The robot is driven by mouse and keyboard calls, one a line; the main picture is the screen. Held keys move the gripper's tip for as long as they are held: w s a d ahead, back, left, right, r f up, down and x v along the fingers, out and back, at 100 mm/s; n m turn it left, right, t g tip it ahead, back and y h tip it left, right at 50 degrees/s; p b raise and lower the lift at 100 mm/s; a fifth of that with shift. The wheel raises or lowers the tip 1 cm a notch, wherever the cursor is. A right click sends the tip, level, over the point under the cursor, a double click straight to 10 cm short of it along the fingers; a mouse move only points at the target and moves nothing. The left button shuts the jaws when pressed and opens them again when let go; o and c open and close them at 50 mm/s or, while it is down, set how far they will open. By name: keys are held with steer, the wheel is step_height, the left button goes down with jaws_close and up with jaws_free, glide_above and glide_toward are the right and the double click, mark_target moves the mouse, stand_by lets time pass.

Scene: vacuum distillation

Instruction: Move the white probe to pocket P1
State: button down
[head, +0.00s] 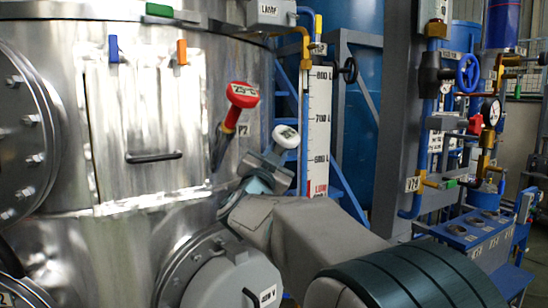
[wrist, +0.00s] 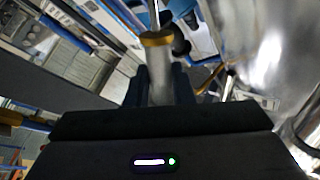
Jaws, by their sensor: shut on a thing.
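The white probe (head: 286,136), with a round white head and a small dark display, is held up in front of the level scale, right of the tank. My gripper (head: 266,166) is shut on the probe's body below its head. In the wrist view the probe (wrist: 158,40) shows as a grey body with a brass-coloured collar and a thin metal stem between my fingers (wrist: 158,88). The red probe (head: 242,95) stands tilted at the tank wall beside the P2 label (head: 243,130), left of my gripper. I cannot make out a P1 label or pocket.
The level scale (head: 319,120) stands behind the probe. Pipes with valves (head: 468,70) and a blue rack (head: 480,228) are at right.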

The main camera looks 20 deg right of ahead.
mark_target(283, 141)
steer(key=shift+s+d+r+p, duration=0.25)
steer(key=shift+s+r, duration=0.2)
steer(key=shift+r, duration=0.25)
steer(key=shift+s+d+r+p, duration=0.1)
steer(key=shift+s+r+p, duration=0.25)
steer(key=shift+s+r, duration=0.25)
steer(key=shift+s+d+r+p, duration=0.2)
steer(key=shift+s+r+p, duration=0.15)
steer(key=shift+r, duration=0.45)
steer(key=w+a+f+b, duration=0.1)
steer(key=w+f+b, duration=0.3)
steer(key=f, duration=0.2)
steer(key=shift+a+f, duration=0.15)
steer(key=shift+a, duration=0.15)
stand_by(3.5)
steer(key=c, duration=1.2)
jaws_free()
steer(key=shift+w, duration=0.1)
steer(key=shift+o, duration=0.2)
steer(key=shift+f, duration=0.1)
